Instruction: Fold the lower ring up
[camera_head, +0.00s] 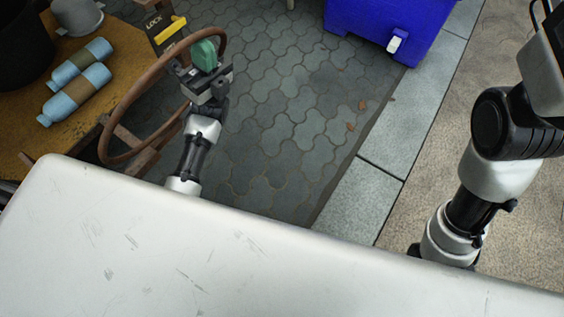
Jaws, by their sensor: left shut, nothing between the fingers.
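A brown ring (127,93) stands tilted at the left, beside the wooden table. Its lower end is near a wooden bracket (120,138), and its upper end curves to the right near the green tips of my left gripper. My left gripper (204,56) is shut and empty at the ring's upper right side. It overlaps the ring in the picture; I cannot tell whether they touch. My right arm comes in at the right, and its gripper is out of the frame.
A sign reading LOCK (157,22) with a yellow handle (170,30) is just behind the ring. Two blue bottles (80,95) lie on the wooden table (25,130). A blue bin (385,22) stands at the back. The paved floor (290,120) between is open.

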